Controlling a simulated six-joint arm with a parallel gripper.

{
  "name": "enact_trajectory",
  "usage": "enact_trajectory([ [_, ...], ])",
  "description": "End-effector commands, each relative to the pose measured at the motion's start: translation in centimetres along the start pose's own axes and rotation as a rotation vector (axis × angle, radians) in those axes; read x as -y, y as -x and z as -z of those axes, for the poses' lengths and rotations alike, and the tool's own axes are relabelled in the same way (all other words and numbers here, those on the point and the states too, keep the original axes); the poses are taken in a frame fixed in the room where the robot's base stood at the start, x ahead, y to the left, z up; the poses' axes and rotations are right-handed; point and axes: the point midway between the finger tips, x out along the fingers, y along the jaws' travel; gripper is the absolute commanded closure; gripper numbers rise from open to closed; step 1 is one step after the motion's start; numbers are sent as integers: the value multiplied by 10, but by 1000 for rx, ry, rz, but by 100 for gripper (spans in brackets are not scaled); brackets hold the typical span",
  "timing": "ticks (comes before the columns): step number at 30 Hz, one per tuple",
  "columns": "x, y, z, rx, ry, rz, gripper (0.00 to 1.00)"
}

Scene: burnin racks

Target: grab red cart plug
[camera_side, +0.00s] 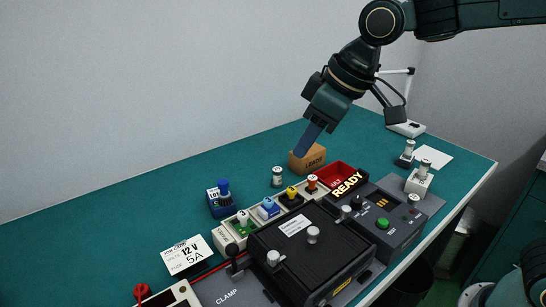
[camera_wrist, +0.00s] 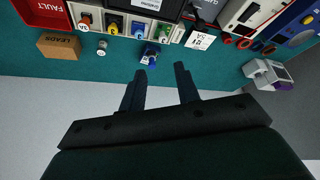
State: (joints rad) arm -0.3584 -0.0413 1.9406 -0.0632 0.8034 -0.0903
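An orange-red topped plug (camera_side: 312,182) stands at the far end of the row of coloured plugs, beside the yellow plug (camera_side: 292,192). In the wrist view the orange-red plug (camera_wrist: 84,21) is at the upper left, beside the yellow one (camera_wrist: 112,27). My gripper (camera_side: 303,150) is in the air, above and behind the row in the side view, near the tan LEADS box (camera_side: 308,160). In the wrist view my gripper (camera_wrist: 160,76) has its two fingers apart with nothing between them. It touches no plug.
The row also has a blue plug (camera_side: 269,207) and a green plug (camera_side: 242,218). A red bin (camera_side: 340,172), a blue LOT holder (camera_side: 222,205) and a small jar (camera_side: 277,176) stand near. The green bench is clear at back left.

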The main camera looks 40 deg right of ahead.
Motion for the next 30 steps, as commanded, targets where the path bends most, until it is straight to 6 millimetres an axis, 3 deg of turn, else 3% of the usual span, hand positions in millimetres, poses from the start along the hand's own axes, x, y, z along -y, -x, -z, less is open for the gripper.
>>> enact_trajectory([
  [6,36,-44,46,13,111,51,68],
  [15,100,-112,91,26,259,119,68],
  [24,174,-182,112,37,396,181,68],
  [30,203,-209,114,39,447,205,68],
])
